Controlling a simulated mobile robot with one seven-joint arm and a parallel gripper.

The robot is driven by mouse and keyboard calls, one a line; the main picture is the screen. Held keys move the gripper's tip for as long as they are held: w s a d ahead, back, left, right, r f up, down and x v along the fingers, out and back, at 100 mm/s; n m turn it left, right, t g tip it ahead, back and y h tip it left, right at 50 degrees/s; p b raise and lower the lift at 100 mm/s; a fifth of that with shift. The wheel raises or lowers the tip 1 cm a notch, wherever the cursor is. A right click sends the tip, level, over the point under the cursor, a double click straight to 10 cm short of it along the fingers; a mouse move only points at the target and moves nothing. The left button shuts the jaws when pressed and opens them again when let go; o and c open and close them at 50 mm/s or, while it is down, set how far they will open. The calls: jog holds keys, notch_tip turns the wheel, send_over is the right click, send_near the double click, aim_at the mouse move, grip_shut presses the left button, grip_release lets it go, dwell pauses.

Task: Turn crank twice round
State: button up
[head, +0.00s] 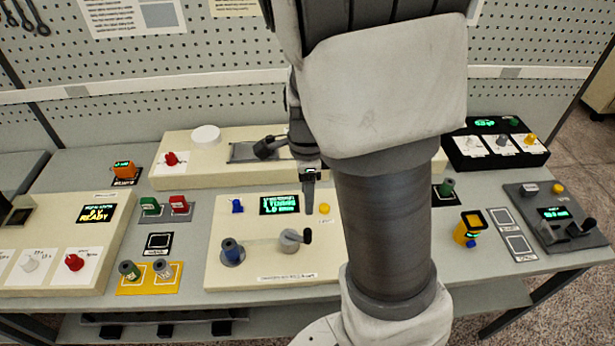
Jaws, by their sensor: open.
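The crank (290,241) is a grey hub with a short arm and a dark knob (307,236) pointing right, on a cream panel (262,275) in the middle of the table. A blue spindle (232,253) stands left of it, joined by a thin line. A small display (279,204) behind the crank shows green text that seems to include "TURNS" and "1.0". My gripper (310,206) points down above the panel, between the display and a yellow button (324,208). It is open and appears apart from the knob. The gap between its fingers is hard to see.
A blue switch (237,206) sits left of the display. A raised cream unit with a dark lever (267,147) stands behind. A yellow plate with two knobs (148,280) and a red-knob panel (74,262) are at left. My arm hides the panel's right side.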

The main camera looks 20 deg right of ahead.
jog(key=shift+r, duration=1.65)
jog(key=s+a+r+n+t+b, duration=0.1)
jog(key=s+r+n, duration=0.4)
jog(key=n, duration=0.5)
jog(key=s+a+r+n+t+b, duration=0.2)
jog(key=s+r+n, duration=0.4)
jog(key=n, duration=0.5)
jog(key=s+a+t, duration=0.1)
jog(key=t, duration=0.1)
jog(key=shift+a+t+b, duration=0.3)
jog(key=shift+a, duration=0.1)
